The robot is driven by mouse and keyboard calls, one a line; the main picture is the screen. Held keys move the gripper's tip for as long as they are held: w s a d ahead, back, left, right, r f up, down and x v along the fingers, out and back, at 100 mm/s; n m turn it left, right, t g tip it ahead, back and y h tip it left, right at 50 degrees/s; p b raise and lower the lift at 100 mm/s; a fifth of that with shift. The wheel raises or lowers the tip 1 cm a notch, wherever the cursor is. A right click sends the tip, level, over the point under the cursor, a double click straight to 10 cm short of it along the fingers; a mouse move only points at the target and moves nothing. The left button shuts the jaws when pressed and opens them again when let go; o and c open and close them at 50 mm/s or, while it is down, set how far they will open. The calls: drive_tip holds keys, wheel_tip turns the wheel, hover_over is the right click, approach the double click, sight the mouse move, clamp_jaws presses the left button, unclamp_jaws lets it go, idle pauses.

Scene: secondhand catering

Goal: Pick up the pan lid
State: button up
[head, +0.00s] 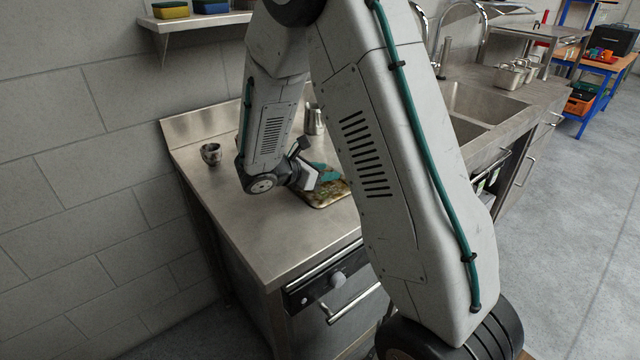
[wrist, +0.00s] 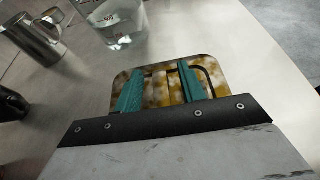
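I cannot make out a pan lid in either view. My gripper (wrist: 160,74) shows two teal fingers set apart, with no object clearly held between them. It points at a flat tray with a mottled brown and yellow face (wrist: 153,92), which lies on the steel counter. A dark curved line shows on the tray beside the right finger. In the head view my gripper (head: 324,172) is low over the same tray (head: 330,199), and my arm hides part of it. I cannot tell whether the fingers touch it.
A clear measuring jug (wrist: 118,22) and a steel pitcher (wrist: 32,38) stand beyond the tray; the pitcher also shows in the head view (head: 314,121). A small metal cup (head: 211,154) stands at the counter's left. The counter's front left (head: 255,225) is clear. A shelf (head: 195,20) hangs above.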

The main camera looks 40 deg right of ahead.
clamp_jaws()
